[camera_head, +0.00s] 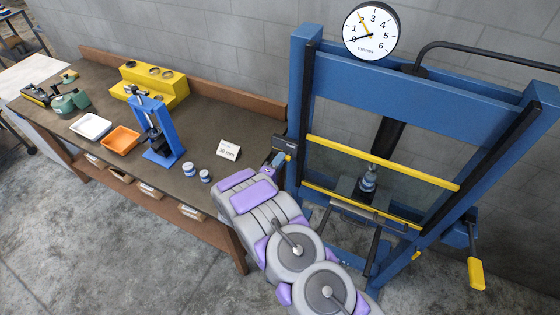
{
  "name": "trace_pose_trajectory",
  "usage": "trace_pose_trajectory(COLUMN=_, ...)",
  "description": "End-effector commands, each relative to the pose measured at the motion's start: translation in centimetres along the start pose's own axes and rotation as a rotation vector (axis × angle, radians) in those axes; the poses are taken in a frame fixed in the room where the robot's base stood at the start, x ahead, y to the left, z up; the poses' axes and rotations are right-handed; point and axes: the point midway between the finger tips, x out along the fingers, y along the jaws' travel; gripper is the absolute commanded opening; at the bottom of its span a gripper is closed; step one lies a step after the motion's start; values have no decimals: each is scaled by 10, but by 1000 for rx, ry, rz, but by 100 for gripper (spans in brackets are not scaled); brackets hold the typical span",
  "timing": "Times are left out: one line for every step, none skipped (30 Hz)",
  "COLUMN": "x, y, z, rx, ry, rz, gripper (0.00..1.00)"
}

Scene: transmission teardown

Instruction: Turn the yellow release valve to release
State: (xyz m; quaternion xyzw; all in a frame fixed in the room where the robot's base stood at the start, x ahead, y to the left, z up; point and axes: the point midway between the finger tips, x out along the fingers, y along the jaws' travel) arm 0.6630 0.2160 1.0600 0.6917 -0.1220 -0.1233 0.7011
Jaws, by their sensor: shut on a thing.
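A blue hydraulic press frame (300,95) stands on the right, with a dial gauge (371,31) on top. My arm reaches up from the bottom edge to the press's left post. My gripper (279,161) is small in the picture there, shut at a small yellow piece (288,157) beside a dark block on the post. This piece appears to be the yellow release valve; most of it is hidden by the gripper, and its turn angle cannot be read. A yellow-gripped lever (476,273) hangs at the press's right side, apart from my gripper.
Yellow bars (385,164) cross the press, with a small metal part (368,180) on its bed. The workbench (205,110) at left holds a small blue press (160,130), white tray (91,126), orange tray (121,139), yellow stepped block (172,88) and label card (228,150). Foreground floor is clear.

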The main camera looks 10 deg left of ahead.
Motion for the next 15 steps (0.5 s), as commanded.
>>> trace_pose_trajectory(x=-2, y=-3, z=-2, rx=-4, ry=8, rz=-7, gripper=0)
trace_pose_trajectory(x=-2, y=-3, z=-2, rx=-4, ry=8, rz=-7, gripper=0)
trace_pose_trajectory(x=-2, y=-3, z=-2, rx=-4, ry=8, rz=-7, gripper=0)
trace_pose_trajectory(x=-2, y=-3, z=-2, rx=-4, ry=8, rz=-7, gripper=0)
trace_pose_trajectory(x=-2, y=-3, z=-2, rx=-4, ry=8, rz=-7, gripper=16)
trace_pose_trajectory(x=-2, y=-4, z=-2, rx=-4, ry=8, rz=-7, gripper=20)
trace_pose_trajectory(x=-2, y=-3, z=-2, rx=-3, ry=7, rz=-7, gripper=22)
trace_pose_trajectory(x=-2, y=-3, z=-2, rx=-3, ry=7, rz=-6, gripper=25)
trace_pose_trajectory(x=-2, y=-3, z=-1, rx=-3, ry=6, rz=-6, gripper=29)
trace_pose_trajectory(x=-2, y=-2, z=-1, rx=-2, ry=5, rz=-5, gripper=32)
trace_pose_trajectory(x=-2, y=-2, z=-1, rx=-2, ry=5, rz=-4, gripper=35)
trace_pose_trajectory(x=-2, y=-2, z=-1, rx=-2, ry=4, rz=-3, gripper=39)
trace_pose_trajectory(x=-2, y=-1, z=0, rx=-1, ry=4, rz=-3, gripper=40)
trace_pose_trajectory(x=-2, y=-1, z=0, rx=-1, ry=4, rz=-3, gripper=40)
trace_pose_trajectory(x=-2, y=-1, z=1, rx=0, ry=3, rz=-2, gripper=40)
